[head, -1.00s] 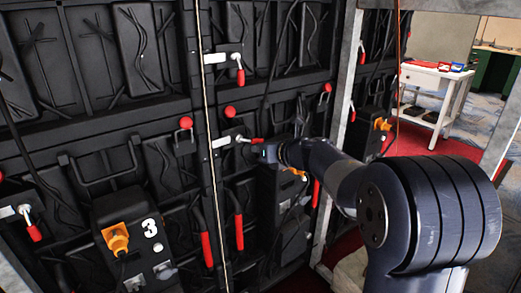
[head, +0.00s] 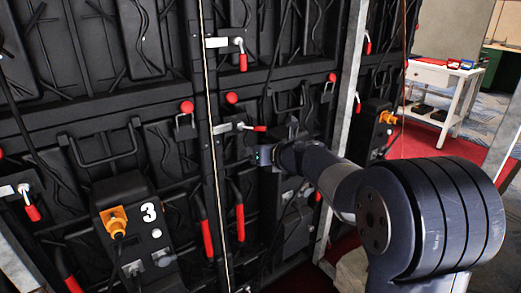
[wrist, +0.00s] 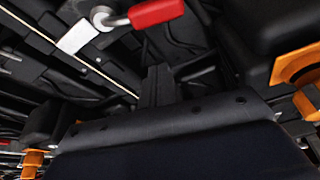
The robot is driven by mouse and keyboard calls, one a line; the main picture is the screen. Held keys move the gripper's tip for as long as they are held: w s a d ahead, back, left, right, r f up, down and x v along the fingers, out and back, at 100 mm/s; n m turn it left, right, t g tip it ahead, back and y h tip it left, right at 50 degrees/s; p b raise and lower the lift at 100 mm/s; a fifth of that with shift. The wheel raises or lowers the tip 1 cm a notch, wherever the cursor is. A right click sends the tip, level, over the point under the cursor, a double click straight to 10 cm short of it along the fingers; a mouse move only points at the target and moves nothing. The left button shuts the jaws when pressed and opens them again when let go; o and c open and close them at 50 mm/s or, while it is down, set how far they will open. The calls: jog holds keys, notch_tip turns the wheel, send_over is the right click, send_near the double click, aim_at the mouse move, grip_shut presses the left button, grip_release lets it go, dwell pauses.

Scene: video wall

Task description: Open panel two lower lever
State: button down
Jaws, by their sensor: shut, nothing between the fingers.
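The lower lever (head: 255,128) on the panel right of the seam has a silver pivot and a red handle. The handle points right, roughly level. Its red handle also shows large at the top of the wrist view (wrist: 157,12). My gripper (head: 258,155) is shut and empty, just below the lever and apart from it in the head view. The dark gripper body (wrist: 158,88) fills the lower middle of the wrist view. The upper lever (head: 242,60) has its red handle hanging down. The panel's number is not visible.
A box marked 3 (head: 135,225) with an orange connector stands out on the left panel. Red bar handles (head: 206,238) flank the seam. A metal frame post (head: 345,110) rises right of the panel. A white table (head: 440,85) stands farther back right.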

jog(key=p+v, duration=0.2)
jog(key=v, duration=0.8)
jog(key=shift+r, duration=0.15)
